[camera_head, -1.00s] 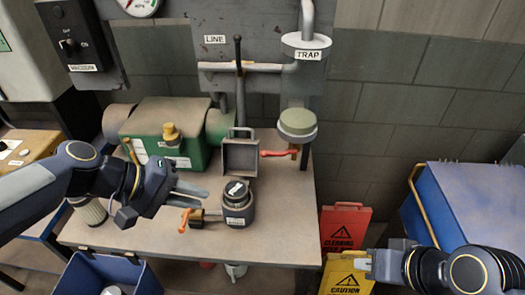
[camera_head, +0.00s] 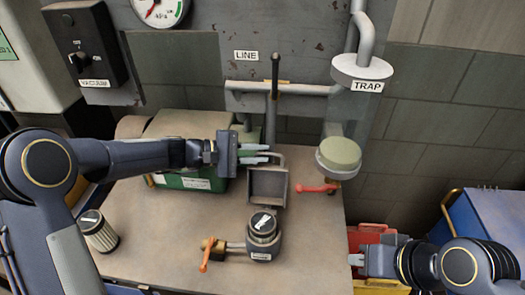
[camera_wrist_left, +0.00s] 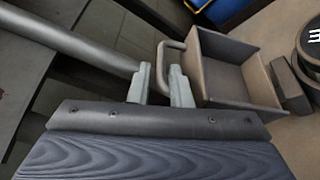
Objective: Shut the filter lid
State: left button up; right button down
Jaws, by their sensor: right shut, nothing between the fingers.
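The filter lid (camera_head: 268,184) is a grey square box-shaped cover with a bar handle. It stands open and tilted up behind the round filter body (camera_head: 263,238), its hollow side facing me. In the left wrist view the lid (camera_wrist_left: 232,72) is just right of the fingers. My left gripper (camera_head: 262,154) is at the lid's top edge, fingers pointing right. The wrist view shows its fingers (camera_wrist_left: 160,82) parted, with the handle (camera_wrist_left: 162,55) at the gap between the tips. Contact cannot be told. My right gripper (camera_head: 356,260) is shut and empty, right of the bench.
A red-handled valve (camera_head: 318,188) sits right of the lid and an orange-handled valve (camera_head: 207,254) left of the filter body. A vertical pipe (camera_head: 273,90) rises behind the lid. A ribbed filter cartridge (camera_head: 99,232) stands at the bench's left.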

pick_arm(q)
jog(key=shift+x, duration=0.75)
pick_arm(e)
jog(key=shift+r, duration=0.15)
pick_arm(q)
grip_shut()
